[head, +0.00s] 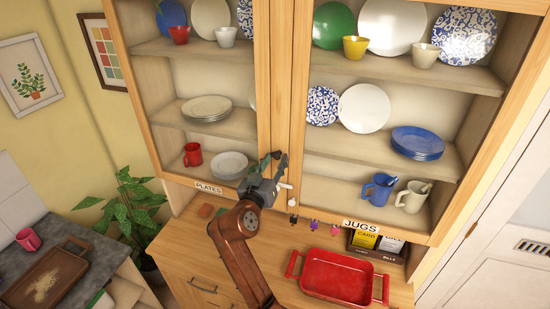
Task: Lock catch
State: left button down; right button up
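A tall wooden cabinet has two glazed doors whose pale wooden frames (297,70) meet side by side near the middle. A small white piece (285,186) sticks out low on the door frames, just right of my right gripper; it may be the catch, but it is too small to tell its position. My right gripper (274,160) is in front of the lower door frames, pointing up. Its dark fingers look apart, with nothing clearly held between them. It hides part of the frames' lower end. My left gripper is not in view.
Below the doors, a counter holds a red baking dish (340,277). Several small figures hang under the right door, beside a JUGS label (361,224). Plates and jugs stand behind the doors. A plant (122,210) stands at left.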

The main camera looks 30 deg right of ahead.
jog(key=shift+w+d, duration=0.25)
jog(key=shift+c, duration=0.6)
grip_shut()
